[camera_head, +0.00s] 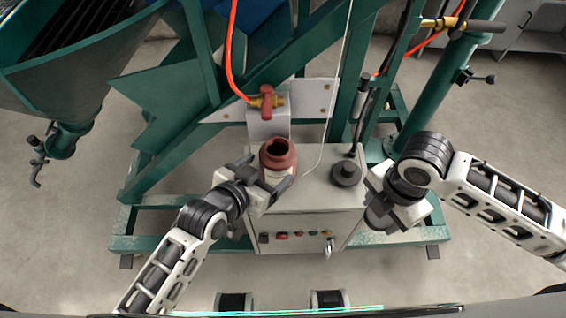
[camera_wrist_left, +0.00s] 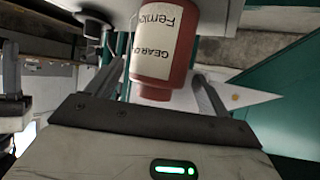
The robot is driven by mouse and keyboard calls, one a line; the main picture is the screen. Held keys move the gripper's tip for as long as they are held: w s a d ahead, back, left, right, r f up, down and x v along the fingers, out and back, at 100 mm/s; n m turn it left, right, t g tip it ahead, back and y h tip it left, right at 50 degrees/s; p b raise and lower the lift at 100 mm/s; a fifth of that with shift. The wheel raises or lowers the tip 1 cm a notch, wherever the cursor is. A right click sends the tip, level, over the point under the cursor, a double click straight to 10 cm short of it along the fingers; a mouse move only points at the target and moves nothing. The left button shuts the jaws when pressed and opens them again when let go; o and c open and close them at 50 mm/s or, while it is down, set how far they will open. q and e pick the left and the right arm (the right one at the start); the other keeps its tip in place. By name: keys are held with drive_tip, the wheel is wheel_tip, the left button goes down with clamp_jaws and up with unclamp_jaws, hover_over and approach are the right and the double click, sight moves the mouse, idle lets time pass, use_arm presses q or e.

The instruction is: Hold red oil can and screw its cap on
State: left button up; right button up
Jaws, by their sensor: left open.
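The red oil can (camera_head: 278,155) stands open-mouthed on top of the grey control box, with a dark hole at its neck. In the left wrist view the can (camera_wrist_left: 165,60) shows a white label and appears upside down. My left gripper (camera_head: 267,174) is open, with one finger on each side of the can and gaps visible beside it in the wrist view. My right gripper (camera_head: 376,188) is at the right edge of the box, apart from the can; its fingers are mostly hidden. I cannot make out a separate red cap.
The grey control box (camera_head: 318,200) has buttons on its front. A black round fitting (camera_head: 346,172) with a cable stands on it, between the can and my right gripper. A red-handled valve (camera_head: 266,102) with an orange hose sits behind the can. Green frame beams (camera_head: 140,220) surround the box.

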use_arm(q)
drive_tip(key=shift+w+d+f, duration=0.15)
drive_tip(key=shift+w+d, duration=0.05)
drive_tip(key=shift+w, duration=0.1)
drive_tip(key=b+x, duration=0.1)
drive_tip(key=x, duration=0.4)
drive_tip(key=shift+w, duration=0.2)
drive_tip(key=c, duration=0.8)
